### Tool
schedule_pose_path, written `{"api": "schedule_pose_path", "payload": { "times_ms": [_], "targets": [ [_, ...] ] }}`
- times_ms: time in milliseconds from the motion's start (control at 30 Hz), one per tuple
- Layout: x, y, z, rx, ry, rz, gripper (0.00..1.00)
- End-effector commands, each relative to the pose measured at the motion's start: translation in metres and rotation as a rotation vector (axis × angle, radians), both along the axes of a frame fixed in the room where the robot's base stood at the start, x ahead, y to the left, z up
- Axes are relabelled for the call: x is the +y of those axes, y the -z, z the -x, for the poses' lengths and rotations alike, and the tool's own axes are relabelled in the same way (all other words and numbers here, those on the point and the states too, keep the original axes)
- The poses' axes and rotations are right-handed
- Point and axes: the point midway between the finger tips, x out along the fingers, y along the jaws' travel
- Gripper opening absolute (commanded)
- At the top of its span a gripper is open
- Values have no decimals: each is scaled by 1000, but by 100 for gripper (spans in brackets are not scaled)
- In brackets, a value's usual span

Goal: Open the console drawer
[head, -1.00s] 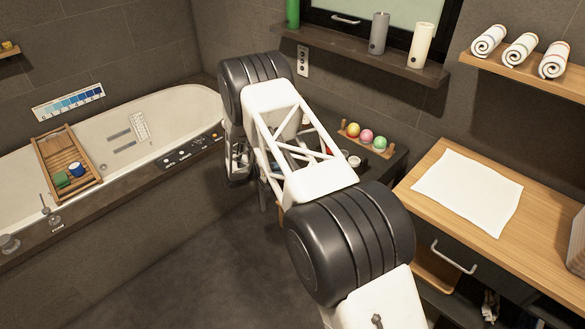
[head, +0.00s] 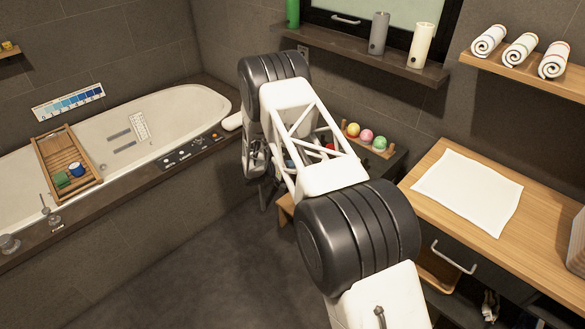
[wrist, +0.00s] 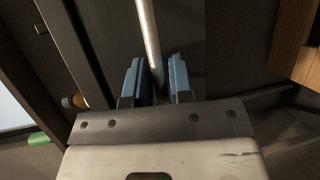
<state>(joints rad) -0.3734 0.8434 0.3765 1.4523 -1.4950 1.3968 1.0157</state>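A long metal bar handle (wrist: 149,35) runs down the wrist view in front of a dark panel (wrist: 106,35), which looks like a drawer front. My gripper (wrist: 157,78) is open, with a blue-padded finger on each side of the bar's lower end. The bar lies nearer the left finger, with a clear gap to the right one; contact cannot be told. In the head view my gripper (head: 256,165) hangs beyond my arm, near a dark console (head: 388,172). My arm hides most of that console and its front, so the drawer's opening cannot be judged there.
Colored balls in a wooden holder (head: 378,149) stand on the console. A wooden counter with a white cloth (head: 468,190) and a handled drawer (head: 454,257) is at right. The bathtub (head: 190,105) is at left.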

Motion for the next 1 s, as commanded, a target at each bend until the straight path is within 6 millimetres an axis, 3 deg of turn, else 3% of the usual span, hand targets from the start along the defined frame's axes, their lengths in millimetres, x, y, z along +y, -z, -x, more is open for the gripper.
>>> {"api": "schedule_pose_path", "payload": {
  "times_ms": [33, 133, 567, 767, 1000],
  "targets": [
    [0, 0, 0, 0, 0, 0, 13],
    [0, 0, 0, 0, 0, 0, 0],
    [5, 0, 4, 0, -1, 0, 0],
    [21, 0, 20, 0, -4, 0, 0],
    [56, -1, 55, 0, -3, 0, 0]
  ]
}}
